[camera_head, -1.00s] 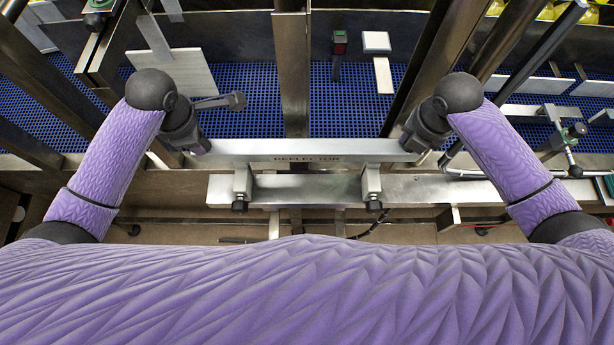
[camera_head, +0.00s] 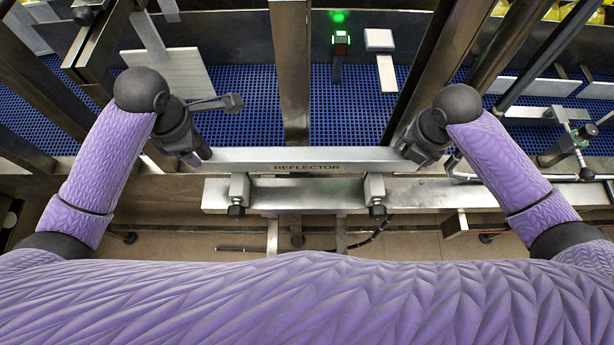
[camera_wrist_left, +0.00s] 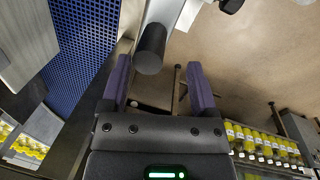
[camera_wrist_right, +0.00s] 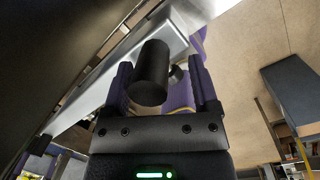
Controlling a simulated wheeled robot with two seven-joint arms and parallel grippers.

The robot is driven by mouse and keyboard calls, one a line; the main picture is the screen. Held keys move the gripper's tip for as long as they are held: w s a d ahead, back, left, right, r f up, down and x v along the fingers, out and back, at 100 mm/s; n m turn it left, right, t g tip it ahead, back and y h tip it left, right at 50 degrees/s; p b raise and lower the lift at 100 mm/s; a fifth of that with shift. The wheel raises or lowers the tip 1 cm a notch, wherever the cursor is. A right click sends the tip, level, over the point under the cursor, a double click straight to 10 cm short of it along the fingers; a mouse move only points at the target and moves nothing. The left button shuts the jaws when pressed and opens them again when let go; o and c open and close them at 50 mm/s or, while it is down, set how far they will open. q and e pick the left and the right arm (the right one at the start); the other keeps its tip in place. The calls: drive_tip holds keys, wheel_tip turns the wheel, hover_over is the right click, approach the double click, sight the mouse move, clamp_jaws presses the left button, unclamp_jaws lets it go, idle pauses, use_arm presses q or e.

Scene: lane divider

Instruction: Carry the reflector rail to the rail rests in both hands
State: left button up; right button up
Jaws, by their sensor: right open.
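The reflector rail (camera_head: 307,158), a long silver bar lettered REFLECTOR, lies level across the middle of the head view. It appears to lie on the two rail rests (camera_head: 238,188) (camera_head: 375,188), grey blocks on a metal beam; the contact itself is hidden. My left gripper (camera_head: 197,155) is at the rail's left end, open, with a black cylindrical handle (camera_wrist_left: 150,48) ahead of its parted fingers. My right gripper (camera_head: 412,152) is at the right end, open, with the other black handle (camera_wrist_right: 151,72) between its fingers, gaps on both sides.
A metal post (camera_head: 290,70) stands behind the rail, with dark slanting posts at both sides. A blue grid surface (camera_head: 245,120) lies beyond. A button box (camera_head: 341,38) there glows green. Yellow-topped bottles (camera_wrist_left: 262,140) stand in the left wrist view.

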drive_tip(key=shift+r, duration=0.1)
use_arm(q)
wheel_tip(320, 180, up, 9)
drive_tip(key=s, duration=0.1)
drive_tip(key=shift+s, duration=0.2)
use_arm(e)
wheel_tip(320, 180, up, 12)
drive_tip(key=s, duration=0.1)
drive_tip(key=shift+s, duration=0.4)
use_arm(q)
drive_tip(key=shift+r, duration=0.1)
